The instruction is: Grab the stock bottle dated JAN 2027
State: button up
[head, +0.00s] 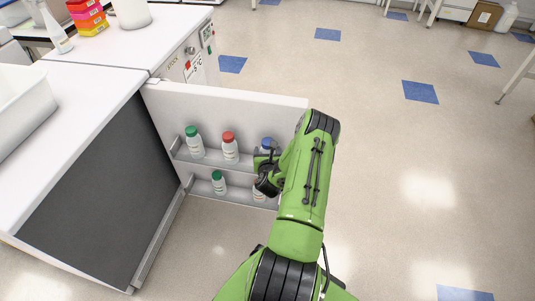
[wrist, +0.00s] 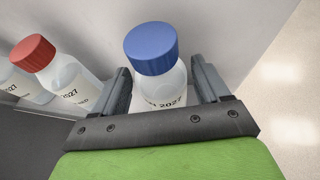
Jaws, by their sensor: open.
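A white bottle with a blue cap (wrist: 152,47) stands between the two fingers of my gripper (wrist: 161,72) in the wrist view. Its label shows 2027, but the month is partly hidden by the gripper. The fingers are open, one on each side of the bottle; I cannot tell whether they touch it. In the head view the blue cap (head: 267,143) shows on the upper door shelf, and my gripper (head: 264,165) covers most of the bottle. A red-capped bottle (head: 230,149) stands to its left; its label also shows 2027 in the wrist view (wrist: 68,84).
A green-capped bottle (head: 195,146) stands at the left of the upper shelf. Another green-capped bottle (head: 218,184) and a partly hidden orange-capped bottle (head: 259,190) are on the lower shelf. The open white door (head: 240,105) backs the shelves. The floor to the right is clear.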

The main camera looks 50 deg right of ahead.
jog(key=shift+x, duration=1.1)
jog(key=c, duration=0.9)
jog(key=shift+c, duration=0.2)
